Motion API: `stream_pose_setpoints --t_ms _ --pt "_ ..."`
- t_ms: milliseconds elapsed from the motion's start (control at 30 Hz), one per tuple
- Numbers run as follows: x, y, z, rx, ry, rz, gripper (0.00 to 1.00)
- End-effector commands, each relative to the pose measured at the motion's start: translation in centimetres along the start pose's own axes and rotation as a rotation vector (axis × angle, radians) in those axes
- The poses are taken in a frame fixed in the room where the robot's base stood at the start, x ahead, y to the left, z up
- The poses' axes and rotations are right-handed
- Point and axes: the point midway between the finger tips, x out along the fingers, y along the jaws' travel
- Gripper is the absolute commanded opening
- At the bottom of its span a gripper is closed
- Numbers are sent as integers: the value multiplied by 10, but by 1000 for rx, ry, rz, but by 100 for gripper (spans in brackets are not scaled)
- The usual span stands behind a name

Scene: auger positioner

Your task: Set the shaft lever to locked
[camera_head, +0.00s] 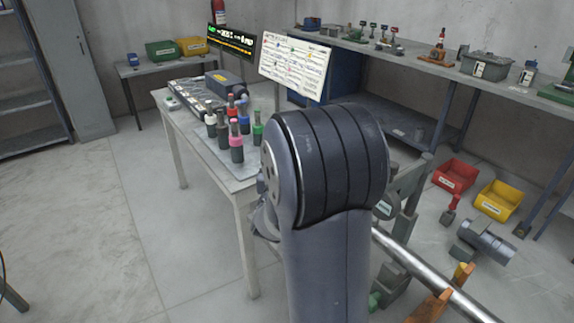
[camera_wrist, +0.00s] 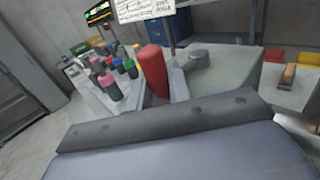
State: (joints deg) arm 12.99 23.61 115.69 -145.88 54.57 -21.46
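A red, upright, rounded handle (camera_wrist: 153,70) stands close in the wrist view, just beyond the dark edge of my wrist housing. I cannot tell for certain that it is the shaft lever, or which position it is set to. My gripper (camera_wrist: 158,92) appears as pale grey pieces by the foot of the red handle; its fingertips are not clear, nor whether they touch the handle. In the head view my large grey arm link hides the gripper's work area. A silver shaft (camera_head: 430,272) runs from behind my arm to the lower right.
A table (camera_head: 247,190) left of my arm holds several coloured bottle-like tools (camera_head: 236,143). Orange supports (camera_head: 430,308) stand by the shaft. A red bin (camera_head: 455,176), a yellow bin (camera_head: 497,200) and a grey motor-like part (camera_head: 484,243) lie on the floor at right.

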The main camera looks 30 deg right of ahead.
Motion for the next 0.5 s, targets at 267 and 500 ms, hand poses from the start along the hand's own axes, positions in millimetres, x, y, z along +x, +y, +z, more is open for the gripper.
stream_pose_setpoints --t_ms 267,500 --pt "0 0 0 0 -1 -1 38" --pt "-2 0 0 0 0 0 38"
